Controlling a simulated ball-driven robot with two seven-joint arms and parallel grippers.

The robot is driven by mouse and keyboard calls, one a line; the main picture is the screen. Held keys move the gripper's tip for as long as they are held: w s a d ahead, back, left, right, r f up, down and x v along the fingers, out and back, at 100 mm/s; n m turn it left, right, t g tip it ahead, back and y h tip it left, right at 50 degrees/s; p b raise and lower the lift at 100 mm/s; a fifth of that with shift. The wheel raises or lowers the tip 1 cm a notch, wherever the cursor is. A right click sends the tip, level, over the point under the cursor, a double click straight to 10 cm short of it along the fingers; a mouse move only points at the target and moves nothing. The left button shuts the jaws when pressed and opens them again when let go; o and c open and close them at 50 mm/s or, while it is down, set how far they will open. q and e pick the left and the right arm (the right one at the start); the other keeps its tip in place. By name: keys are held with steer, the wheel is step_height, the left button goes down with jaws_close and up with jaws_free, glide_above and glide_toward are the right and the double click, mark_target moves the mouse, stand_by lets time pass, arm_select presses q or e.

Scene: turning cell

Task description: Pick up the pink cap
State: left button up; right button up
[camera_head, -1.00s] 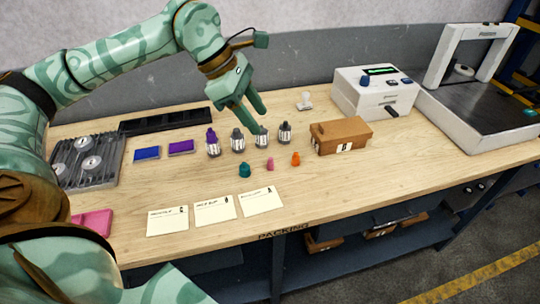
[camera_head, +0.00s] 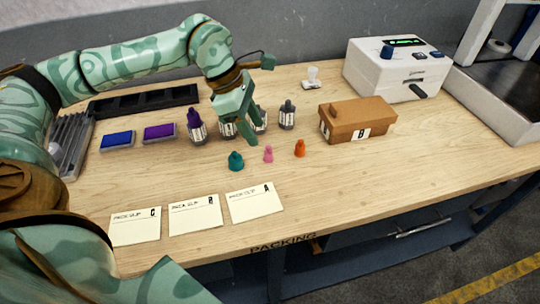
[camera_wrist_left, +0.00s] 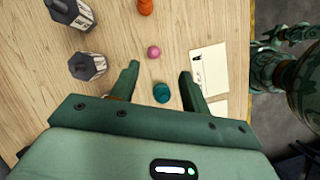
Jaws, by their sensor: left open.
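The pink cap (camera_head: 268,154) stands on the wooden bench between a teal cap (camera_head: 236,161) and an orange cap (camera_head: 300,148). My left gripper (camera_head: 255,140) is open and empty, pointing down just behind the caps. In the left wrist view the pink cap (camera_wrist_left: 153,52) shows a little beyond the fingertips of my left gripper (camera_wrist_left: 159,72). The teal cap (camera_wrist_left: 161,92) appears between the fingers there, and the orange cap (camera_wrist_left: 145,7) is farther out. My right gripper is not in view.
Several bottles stand behind the caps, including a purple-topped one (camera_head: 195,127) and a grey one (camera_head: 287,116); my gripper partly hides others. A brown box (camera_head: 357,118) is to the right. Paper slips (camera_head: 254,202) lie in front. Ink pads (camera_head: 159,133) are left.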

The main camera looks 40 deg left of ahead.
mark_target(269, 149)
arm_select(q)
steer(key=x, duration=0.3)
steer(key=shift+w+f+b, duration=0.15)
steer(key=shift+f+b, duration=0.15)
steer(key=shift+f, duration=0.05)
steer(key=x, duration=0.1)
steer(key=b+x, duration=0.1)
steer(key=x, duration=0.3)
steer(key=shift+w+f+b, duration=0.15)
steer(key=shift+w+b, duration=0.2)
steer(key=shift+s, duration=0.1)
steer(key=shift+c, duration=0.9)
jaws_close()
